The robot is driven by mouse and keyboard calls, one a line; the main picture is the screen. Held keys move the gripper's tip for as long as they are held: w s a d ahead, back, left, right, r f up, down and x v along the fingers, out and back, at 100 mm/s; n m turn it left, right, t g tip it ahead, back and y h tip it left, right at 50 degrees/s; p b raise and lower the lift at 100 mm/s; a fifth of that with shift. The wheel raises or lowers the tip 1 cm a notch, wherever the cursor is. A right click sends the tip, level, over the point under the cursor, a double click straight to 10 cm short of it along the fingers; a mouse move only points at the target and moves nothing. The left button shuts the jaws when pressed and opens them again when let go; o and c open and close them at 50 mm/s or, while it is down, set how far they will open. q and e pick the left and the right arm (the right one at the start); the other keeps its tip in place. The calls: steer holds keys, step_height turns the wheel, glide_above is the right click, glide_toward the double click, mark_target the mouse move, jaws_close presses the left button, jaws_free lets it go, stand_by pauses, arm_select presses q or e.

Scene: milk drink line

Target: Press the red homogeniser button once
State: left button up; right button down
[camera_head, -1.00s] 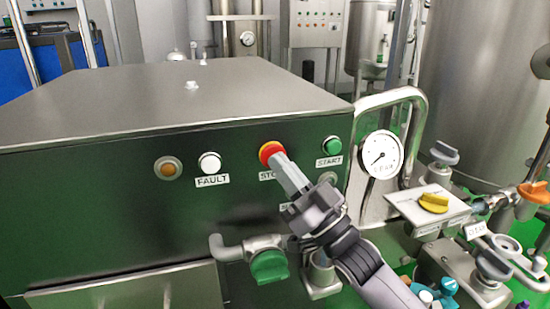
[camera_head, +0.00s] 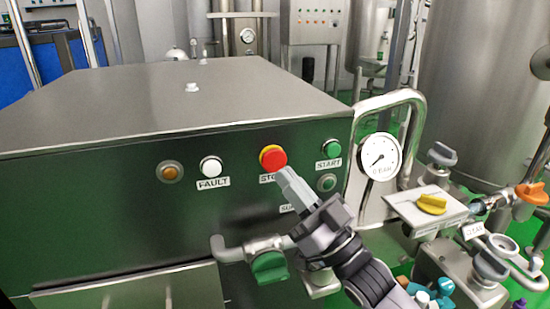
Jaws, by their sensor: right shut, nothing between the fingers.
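The red button (camera_head: 275,160) with a yellow ring sits on the dark front panel of the steel homogeniser (camera_head: 110,215), above a label that reads "STO" before my gripper covers the rest. My right gripper (camera_head: 284,174) is shut and empty. Its fingertips are just below and to the right of the red button, in front of the label, and look apart from the button. The whole red cap shows. My left gripper is not in view.
A white FAULT light (camera_head: 210,167), an amber light (camera_head: 170,172) and a green START button (camera_head: 331,148) share the panel. A pressure gauge (camera_head: 380,157) and bent pipe stand to the right.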

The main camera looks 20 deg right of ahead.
steer(key=s, duration=0.3)
steer(key=shift+p, duration=0.4)
steer(key=shift+s+d, duration=0.1)
